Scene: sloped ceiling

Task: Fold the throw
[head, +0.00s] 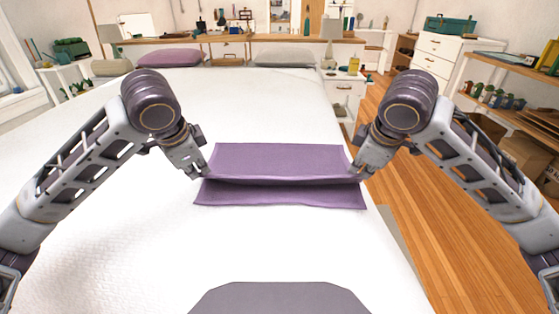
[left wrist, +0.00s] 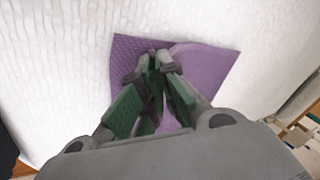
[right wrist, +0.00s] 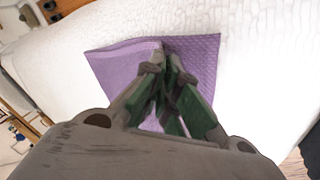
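The purple throw (head: 280,160) lies on the white bed, with a raised ridge running across it between my grippers. A flat part lies beyond the ridge and a darker strip lies on the near side. My left gripper (head: 206,174) is at the left end of the ridge, its fingers closed together on the throw's edge. My right gripper (head: 357,174) is at the right end, also closed on the edge. The throw also shows in the left wrist view (left wrist: 205,68) and in the right wrist view (right wrist: 115,68), where the fingertips meet at the cloth.
The white bed (head: 130,220) is clear around the throw, mostly to the left. Its right edge drops to a wooden floor (head: 440,220). A purple pillow (head: 170,58) and a grey pillow (head: 286,58) lie at the far end. Shelves (head: 520,95) stand at the right.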

